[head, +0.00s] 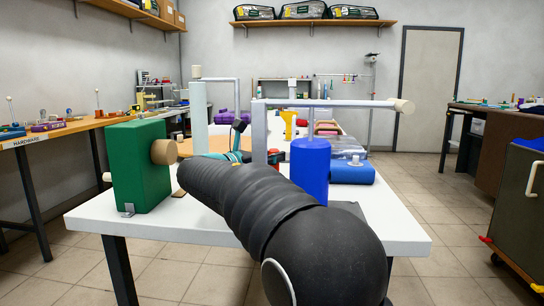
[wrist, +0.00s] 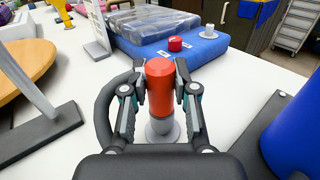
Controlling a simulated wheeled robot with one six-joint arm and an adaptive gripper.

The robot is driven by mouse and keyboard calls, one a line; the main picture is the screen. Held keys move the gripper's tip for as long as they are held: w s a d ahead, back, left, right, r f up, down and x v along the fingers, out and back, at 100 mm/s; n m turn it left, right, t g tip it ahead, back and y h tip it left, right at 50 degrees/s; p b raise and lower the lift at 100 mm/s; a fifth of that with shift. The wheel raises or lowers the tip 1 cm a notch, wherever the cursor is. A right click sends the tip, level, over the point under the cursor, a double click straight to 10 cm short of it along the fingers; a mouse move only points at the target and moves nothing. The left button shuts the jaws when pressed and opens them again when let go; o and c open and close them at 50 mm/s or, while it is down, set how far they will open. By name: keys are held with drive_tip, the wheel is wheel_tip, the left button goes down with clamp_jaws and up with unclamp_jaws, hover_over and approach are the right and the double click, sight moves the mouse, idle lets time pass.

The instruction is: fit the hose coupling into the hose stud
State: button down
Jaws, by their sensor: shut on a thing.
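My gripper (wrist: 160,76) is shut on an upright red cylinder, which I take to be the hose coupling (wrist: 160,95). A pale grey flared piece (wrist: 163,132) shows under it; I cannot tell whether it belongs to the coupling or is a separate base. A black curved hose-like piece (wrist: 104,105) bends at its left. A grey stud with a round flange (wrist: 208,33), possibly the hose stud, stands on the blue box (wrist: 165,52), beyond my gripper and apart from the coupling. In the head view my arm mostly hides the gripper.
A red knob (wrist: 175,43) sits beside the grey stud. A blue cylinder (head: 310,172) stands right of my gripper. A grey frame with a crossbar (head: 259,130) and a green block with a wooden peg (head: 142,165) stand on the white table (head: 385,228).

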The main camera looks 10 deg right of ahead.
drive_tip(key=shift+f, duration=0.7)
idle(0.3)
drive_tip(key=shift+c, duration=0.9)
unclamp_jaws()
drive_tip(key=shift+s+a+r, duration=0.1)
drive_tip(key=shift+a, duration=0.05)
drive_tip(key=shift+s+a+r+p, duration=0.3)
drive_tip(key=shift+s+a, duration=0.15)
drive_tip(key=shift+a, duration=0.2)
drive_tip(key=shift+s+a+r+p, duration=0.35)
drive_tip(key=shift+s+a, duration=0.05)
drive_tip(key=shift+a, duration=0.25)
drive_tip(key=shift+s+a+r+p, duration=0.3)
drive_tip(key=shift+s+a, duration=0.15)
drive_tip(key=shift+a, duration=0.2)
wheel_tip(320, 180, up, 10)
drive_tip(key=shift+a+f, duration=0.1)
